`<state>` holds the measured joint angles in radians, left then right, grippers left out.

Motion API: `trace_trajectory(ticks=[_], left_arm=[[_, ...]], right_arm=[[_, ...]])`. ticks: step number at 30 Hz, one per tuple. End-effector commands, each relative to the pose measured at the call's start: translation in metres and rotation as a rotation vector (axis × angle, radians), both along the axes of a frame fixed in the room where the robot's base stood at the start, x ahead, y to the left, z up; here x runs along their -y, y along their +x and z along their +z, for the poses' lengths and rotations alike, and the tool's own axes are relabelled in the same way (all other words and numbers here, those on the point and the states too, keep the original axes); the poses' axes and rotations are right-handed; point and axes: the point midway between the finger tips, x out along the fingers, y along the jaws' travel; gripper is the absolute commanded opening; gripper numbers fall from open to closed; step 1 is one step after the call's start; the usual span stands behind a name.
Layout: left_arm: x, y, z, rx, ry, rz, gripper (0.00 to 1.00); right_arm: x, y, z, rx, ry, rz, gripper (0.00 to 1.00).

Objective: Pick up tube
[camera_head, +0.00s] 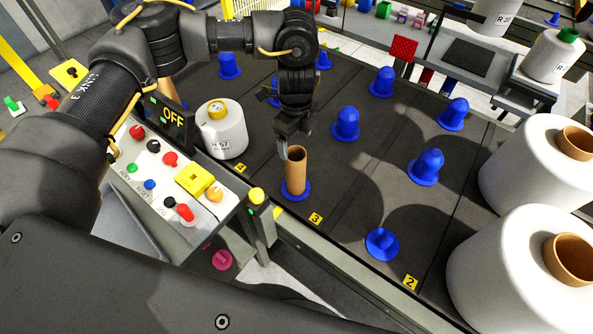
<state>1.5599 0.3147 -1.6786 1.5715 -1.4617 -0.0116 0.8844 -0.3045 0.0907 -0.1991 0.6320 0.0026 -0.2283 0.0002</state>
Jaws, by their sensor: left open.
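A brown cardboard tube (296,173) stands upright on a blue peg base on the dark board, near the yellow label 3. My left gripper (286,150) points down at the top of the tube, its fingers open. One finger shows at the tube's left upper edge; the other is hidden or too small to tell. I cannot tell whether a finger touches the tube. My right gripper is not in view.
Several empty blue pegs (346,125) stand on the board to the right and behind. A white bobbin (223,130) stands left of the tube. Large white bobbins (511,270) fill the right side. A control panel (165,168) with buttons lies at left.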

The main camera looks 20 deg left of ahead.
Motion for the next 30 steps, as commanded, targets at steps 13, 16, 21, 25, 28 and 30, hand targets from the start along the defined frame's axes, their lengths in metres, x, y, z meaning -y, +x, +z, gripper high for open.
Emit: trace_trajectory(ticks=[13,16,21,25,28,30], left_arm=[[0.002,0.000,-0.043,0.000,-0.001,-0.005,0.81],[0.002,0.001,-0.048,-0.002,-0.001,-0.005,0.81],[0.000,0.004,-0.072,-0.002,0.000,-0.004,0.81],[0.000,0.004,-0.089,-0.001,-0.001,-0.005,0.81],[0.001,0.004,-0.094,0.000,-0.002,-0.007,0.81],[0.001,0.004,-0.095,0.000,-0.002,-0.007,0.81]], right_arm=[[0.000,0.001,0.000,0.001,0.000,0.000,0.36],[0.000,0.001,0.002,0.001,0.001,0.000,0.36],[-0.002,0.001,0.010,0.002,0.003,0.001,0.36],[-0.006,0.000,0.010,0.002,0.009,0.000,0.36],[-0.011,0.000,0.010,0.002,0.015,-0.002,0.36],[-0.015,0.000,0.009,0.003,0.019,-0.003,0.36]])
